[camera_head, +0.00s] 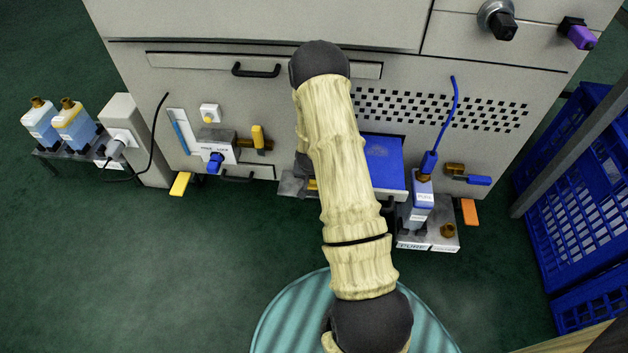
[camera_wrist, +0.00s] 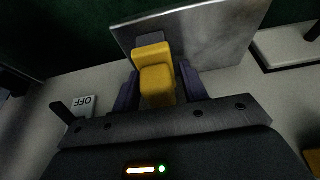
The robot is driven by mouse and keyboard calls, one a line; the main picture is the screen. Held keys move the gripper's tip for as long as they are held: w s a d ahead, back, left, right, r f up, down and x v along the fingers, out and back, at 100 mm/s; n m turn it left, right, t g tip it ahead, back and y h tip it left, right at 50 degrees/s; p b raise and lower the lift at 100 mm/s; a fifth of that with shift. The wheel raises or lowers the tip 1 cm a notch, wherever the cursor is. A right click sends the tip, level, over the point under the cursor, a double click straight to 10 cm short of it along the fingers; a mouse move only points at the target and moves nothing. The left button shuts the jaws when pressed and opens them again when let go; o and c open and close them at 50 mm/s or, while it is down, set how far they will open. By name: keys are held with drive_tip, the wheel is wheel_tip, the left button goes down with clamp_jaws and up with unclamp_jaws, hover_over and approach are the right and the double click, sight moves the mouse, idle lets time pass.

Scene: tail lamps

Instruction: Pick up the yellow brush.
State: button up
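In the wrist view, a yellow block-like piece (camera_wrist: 157,84), which I take to be the yellow brush, fills the gap between my two dark purple fingers. My gripper (camera_wrist: 158,88) appears shut on it, with a finger close against each side. Its far end lies against or just in front of a grey metal plate (camera_wrist: 215,42); I cannot tell whether they touch. In the head view my arm hides most of my gripper and the brush.
A blue panel (camera_head: 383,160) and a bottle (camera_head: 421,200) with a blue cable stand right of my arm. A yellow handle (camera_head: 258,136) and yellow pedal (camera_head: 180,184) are left. Blue crates (camera_head: 590,190) stand far right. The green floor (camera_head: 180,270) is clear at left.

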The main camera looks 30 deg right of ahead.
drive_tip(key=c, duration=0.8)
wheel_tip(320, 180, up, 10)
drive_tip(key=p, duration=0.6)
drive_tip(key=shift+r, duration=0.25)
wheel_tip(320, 180, up, 14)
drive_tip(key=p, duration=1.1)
drive_tip(key=s+a+r+n+y+p, duration=0.1)
drive_tip(key=s+a+r+n, duration=0.15)
drive_tip(key=a, duration=0.55)
drive_tip(key=s+a+r+n+y, duration=0.15)
drive_tip(key=a+n, duration=0.25)
drive_tip(key=a, duration=0.4)
drive_tip(key=shift+t, duration=0.3)
drive_tip(key=r+p, duration=0.9)
drive_tip(key=p, duration=0.3)
drive_tip(key=r+p, duration=0.9)
drive_tip(key=p, duration=0.4)
drive_tip(key=s+r+p, duration=0.1)
drive_tip(key=r+p, duration=0.9)
drive_tip(key=p, duration=0.2)
drive_tip(key=shift+s, duration=0.1)
